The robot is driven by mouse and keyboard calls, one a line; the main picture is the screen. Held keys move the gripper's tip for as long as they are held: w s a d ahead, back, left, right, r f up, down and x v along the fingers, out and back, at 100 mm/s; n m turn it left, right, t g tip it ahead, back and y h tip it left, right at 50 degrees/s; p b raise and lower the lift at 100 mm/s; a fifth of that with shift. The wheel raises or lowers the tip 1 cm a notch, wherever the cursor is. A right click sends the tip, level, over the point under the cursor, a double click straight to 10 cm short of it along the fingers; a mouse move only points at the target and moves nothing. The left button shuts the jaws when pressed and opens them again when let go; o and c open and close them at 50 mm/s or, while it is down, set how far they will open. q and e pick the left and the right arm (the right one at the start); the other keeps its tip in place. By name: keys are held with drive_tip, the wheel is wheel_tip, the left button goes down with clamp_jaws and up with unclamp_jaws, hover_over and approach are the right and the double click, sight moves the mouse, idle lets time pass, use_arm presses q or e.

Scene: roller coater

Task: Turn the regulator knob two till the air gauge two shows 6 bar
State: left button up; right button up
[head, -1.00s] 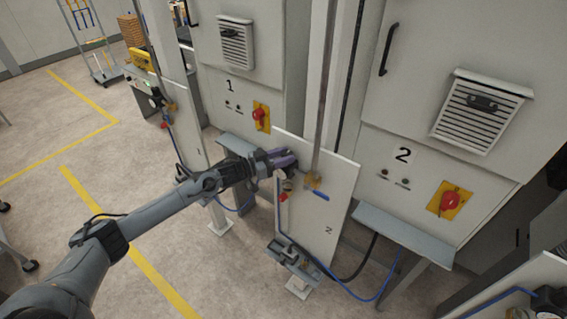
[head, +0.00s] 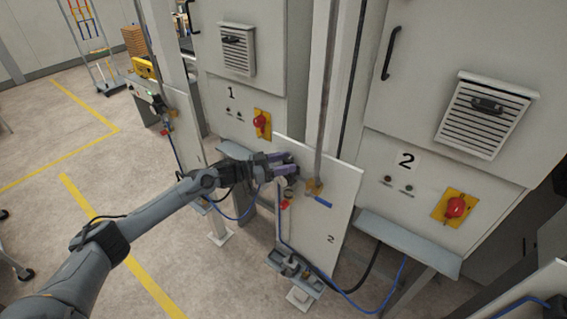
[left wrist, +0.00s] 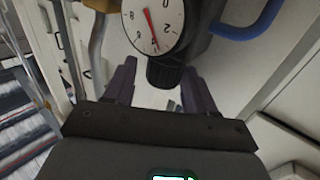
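The white panel (head: 325,225) marked 2 stands before cabinet 2. My left gripper (head: 290,164) reaches in from the left at its upper left edge. In the left wrist view, the round air gauge (left wrist: 150,24) has a white face and a red needle pointing near the 4; its top is cut off. The black regulator knob (left wrist: 165,72) sits below the gauge, between the ends of the purple fingers of my left gripper (left wrist: 158,68). The fingers are spread, with a visible gap on the left of the knob; contact on the right is unclear. My right gripper is not in view.
A blue lever (head: 322,201) is right of the gripper, beside a vertical pipe (head: 325,110). A grey foot bracket (head: 290,268) with blue hose stands below the panel. Cabinet 2 with its red switch (head: 456,207) is at right. The floor at left is largely clear.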

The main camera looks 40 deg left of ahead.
use_arm(q)
drive_tip(key=shift+a+f+y, duration=0.15)
drive_tip(key=shift+a+y, duration=0.05)
drive_tip(key=shift+y, duration=0.1)
